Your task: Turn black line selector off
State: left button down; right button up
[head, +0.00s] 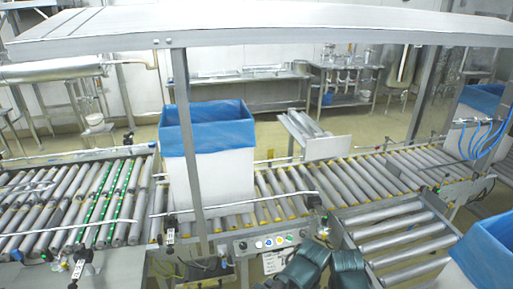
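A grey control panel (272,242) is fixed to the front side of the conveyor, near the bottom centre of the head view. It carries a row of small round controls in several colours. A small black control (243,245) sits at the left end of the row and looks like the black line selector. It is too small to tell which way it is turned. Two dark teal rounded parts, likely my arm links, rise from the bottom edge just right of the panel. No gripper fingers can be made out.
A white box with a blue liner (208,140) stands on the roller conveyor (285,190), behind a metal post (187,150). Another lined box (488,255) is at the lower right, beside a short roller section (400,232). An overhead metal cover (260,28) spans the top.

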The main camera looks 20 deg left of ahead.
aim_at(243, 245)
jog(key=u, duration=1)
